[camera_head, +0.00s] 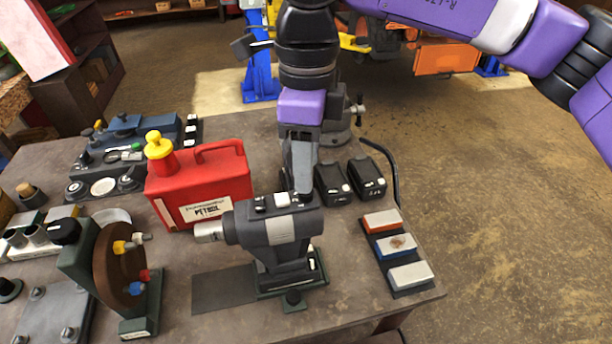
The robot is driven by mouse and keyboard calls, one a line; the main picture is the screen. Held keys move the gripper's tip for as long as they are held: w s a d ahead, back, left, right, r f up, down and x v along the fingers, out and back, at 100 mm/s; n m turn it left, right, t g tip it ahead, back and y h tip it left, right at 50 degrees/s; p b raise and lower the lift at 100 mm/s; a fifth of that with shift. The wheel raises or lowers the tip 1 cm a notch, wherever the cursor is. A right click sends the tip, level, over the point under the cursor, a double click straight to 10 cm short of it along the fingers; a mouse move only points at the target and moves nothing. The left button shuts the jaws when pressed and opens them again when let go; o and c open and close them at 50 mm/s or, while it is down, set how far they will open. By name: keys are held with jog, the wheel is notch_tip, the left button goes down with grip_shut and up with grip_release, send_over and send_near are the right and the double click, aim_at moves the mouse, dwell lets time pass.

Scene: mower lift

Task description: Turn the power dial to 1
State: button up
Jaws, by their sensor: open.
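A dark grey motor-like tool (275,235) with a light nozzle on its left stands on a green base on the workbench. Its top carries small dark and white controls (282,200). I cannot tell for sure which of them is the power dial, and no numbers can be read. My gripper (299,185) points down just above the right end of the tool's top. It is open, with nothing visible between its fingers. The gripper partly hides that end, and I cannot tell whether it touches the controls.
A red petrol can (200,185) with a yellow cap stands close behind left of the tool. Two black battery-like blocks (350,181) lie behind right. A rack of coloured blocks (395,248) is at the right edge. A brown wheel on a stand (118,268) stands front left.

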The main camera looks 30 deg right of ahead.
jog(key=shift+a+f+p, duration=0.1)
jog(key=shift+f+p, duration=0.3)
jog(key=shift+f, duration=1.7)
jog(key=shift+c, duration=0.4)
grip_shut()
